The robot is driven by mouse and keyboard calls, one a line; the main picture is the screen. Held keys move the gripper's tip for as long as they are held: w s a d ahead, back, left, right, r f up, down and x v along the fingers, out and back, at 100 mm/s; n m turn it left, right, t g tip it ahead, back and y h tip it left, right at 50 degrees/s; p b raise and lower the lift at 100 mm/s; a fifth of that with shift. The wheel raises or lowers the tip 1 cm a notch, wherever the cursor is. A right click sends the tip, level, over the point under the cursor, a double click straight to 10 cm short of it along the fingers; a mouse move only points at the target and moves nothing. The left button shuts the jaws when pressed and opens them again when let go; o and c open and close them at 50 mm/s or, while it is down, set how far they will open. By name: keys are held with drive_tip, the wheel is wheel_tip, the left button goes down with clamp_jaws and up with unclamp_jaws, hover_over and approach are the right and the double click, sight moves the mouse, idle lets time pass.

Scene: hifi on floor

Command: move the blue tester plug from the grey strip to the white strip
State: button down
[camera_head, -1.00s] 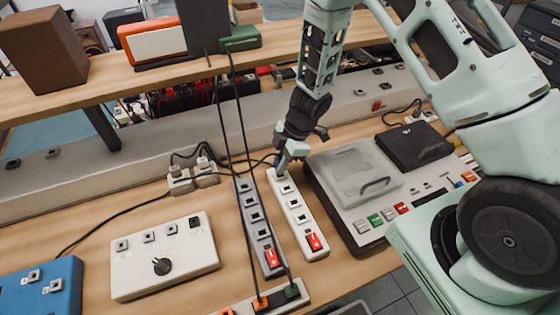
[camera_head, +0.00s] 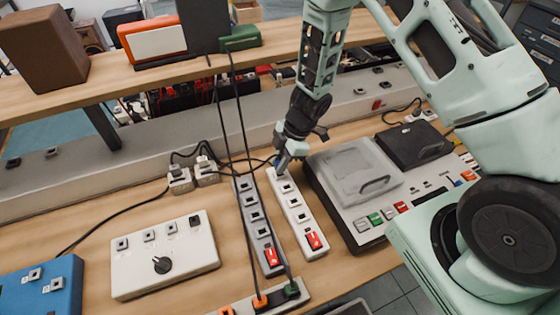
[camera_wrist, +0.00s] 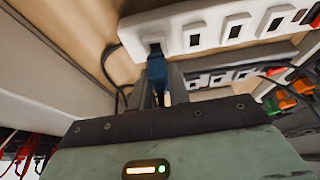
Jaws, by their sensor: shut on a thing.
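The blue tester plug (camera_wrist: 157,72) is between the fingers of my gripper (camera_wrist: 160,88) in the wrist view. My gripper (camera_head: 284,160) is shut on it at the far end of the white strip (camera_head: 304,222). The plug's tip is at the end socket of the white strip (camera_wrist: 180,38), and I cannot tell how deep it sits. In the head view the fingers mostly hide the plug. The grey strip (camera_head: 262,240) lies just left of the white one.
A control box with a clear lid (camera_head: 355,172) stands close right of the white strip. A white switch box (camera_head: 150,275) is at the left. Dark cables (camera_head: 233,120) hang across the grey strip. A grey raised ledge (camera_head: 90,180) runs behind.

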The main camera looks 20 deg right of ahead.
drive_tip(key=shift+f, duration=0.6)
idle(0.5)
drive_tip(key=shift+f+p, duration=0.2)
drive_tip(key=shift+p, duration=0.4)
idle(3.0)
drive_tip(key=c, duration=1.3)
unclamp_jaws()
drive_tip(key=shift+o, duration=0.2)
drive_tip(key=a+p+v, duration=0.1)
drive_tip(key=p+v, duration=0.6)
drive_tip(key=v, duration=1.5)
drive_tip(key=shift+a+r, duration=0.25)
drive_tip(key=shift+r, duration=0.1)
